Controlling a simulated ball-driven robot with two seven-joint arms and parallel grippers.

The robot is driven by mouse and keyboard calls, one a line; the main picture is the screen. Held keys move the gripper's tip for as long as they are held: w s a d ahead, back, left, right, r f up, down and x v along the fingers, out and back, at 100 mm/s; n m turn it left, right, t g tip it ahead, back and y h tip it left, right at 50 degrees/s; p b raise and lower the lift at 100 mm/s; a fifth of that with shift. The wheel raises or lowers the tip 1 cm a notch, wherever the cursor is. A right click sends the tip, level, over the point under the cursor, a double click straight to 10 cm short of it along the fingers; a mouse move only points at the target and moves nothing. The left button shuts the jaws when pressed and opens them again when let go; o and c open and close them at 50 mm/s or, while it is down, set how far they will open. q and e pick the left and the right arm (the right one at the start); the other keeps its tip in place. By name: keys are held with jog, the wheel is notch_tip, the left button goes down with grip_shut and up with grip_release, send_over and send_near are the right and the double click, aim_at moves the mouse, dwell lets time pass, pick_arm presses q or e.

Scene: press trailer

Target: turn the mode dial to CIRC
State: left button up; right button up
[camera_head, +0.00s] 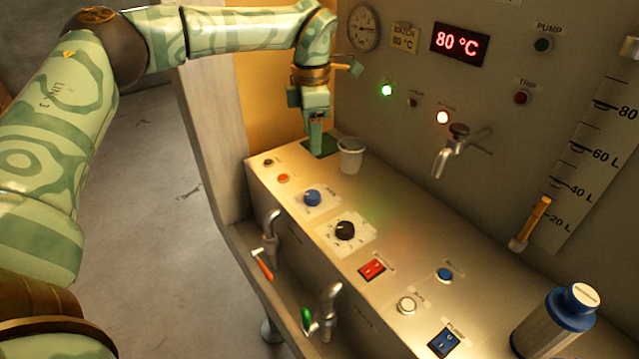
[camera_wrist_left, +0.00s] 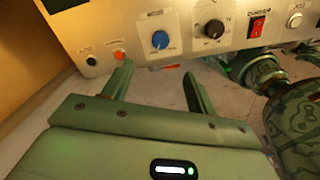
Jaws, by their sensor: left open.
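The mode dial appears to be the black knob (camera_head: 345,230) on a pale plate on the sloping console; its lettering is too small to read. It also shows near the top of the left wrist view (camera_wrist_left: 214,29). My left gripper (camera_head: 315,145) points down over the far-left end of the console, beside a clear cup and apart from the dial. In the left wrist view its two fingers (camera_wrist_left: 157,70) are spread with nothing between them.
A blue knob (camera_head: 313,197) sits between the gripper and the black dial. A cup (camera_head: 351,155) stands close to the gripper. A red switch (camera_head: 372,269), two front taps (camera_head: 272,228) (camera_head: 328,300) and a blue-capped bottle (camera_head: 555,320) lie along the console. A wall tap (camera_head: 450,150) juts out above.

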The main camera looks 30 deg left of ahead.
pick_arm(q)
jog(key=b, duration=0.2)
send_over(312, 194)
notch_tip(312, 194, down, 7)
jog(key=shift+r, duration=0.15)
notch_tip(312, 194, down, 8)
jog(key=shift+r+b, duration=0.1)
jog(key=shift+b, duration=0.9)
jog(key=shift+f, duration=0.35)
pick_arm(e)
jog(key=shift+g, duration=0.3)
jog(key=s+f, duration=0.1)
jog(key=f, duration=0.1)
jog(key=s+f, duration=0.1)
jog(key=f, duration=0.1)
jog(key=shift+s+a+f, duration=0.1)
jog(key=shift+s+a, duration=0.1)
pick_arm(q)
jog(key=shift+r, duration=0.1)
jog(key=c, duration=1)
